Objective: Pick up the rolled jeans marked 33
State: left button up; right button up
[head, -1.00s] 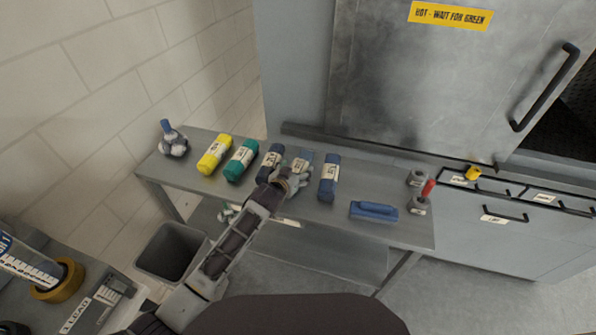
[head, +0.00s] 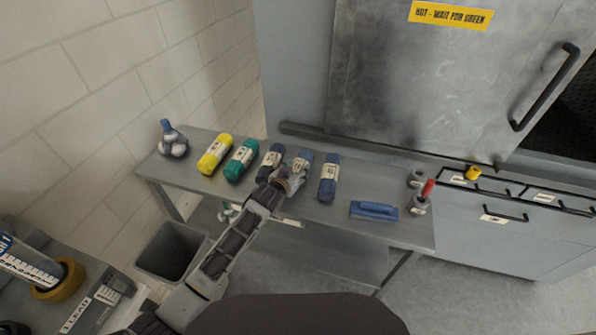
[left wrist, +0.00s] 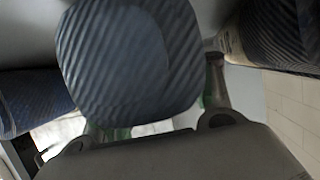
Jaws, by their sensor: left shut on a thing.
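My left gripper (head: 297,172) reaches over the front of the table and is shut on a blue rolled pair of jeans (head: 305,155), the roll between two other dark blue rolls. In the left wrist view the held roll's ribbed end (left wrist: 130,60) fills the middle, with a finger (left wrist: 215,85) beside it. I cannot tell whether it is clear of the tabletop. A dark blue roll (head: 271,160) lies to its left and another (head: 329,178) to its right. The label numbers are too small to read. My right gripper is out of view.
On the grey table (head: 350,235) also lie a green roll (head: 241,161), a yellow roll (head: 214,154) and a blue block-like tool (head: 374,210). A grey bin (head: 171,250) stands in front on the left. The washer door (head: 420,90) is behind.

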aim_at(296, 169)
pick_arm(q)
jog(key=shift+r, duration=0.1)
jog(key=shift+r+b, duration=0.3)
jog(key=shift+r, duration=4.7)
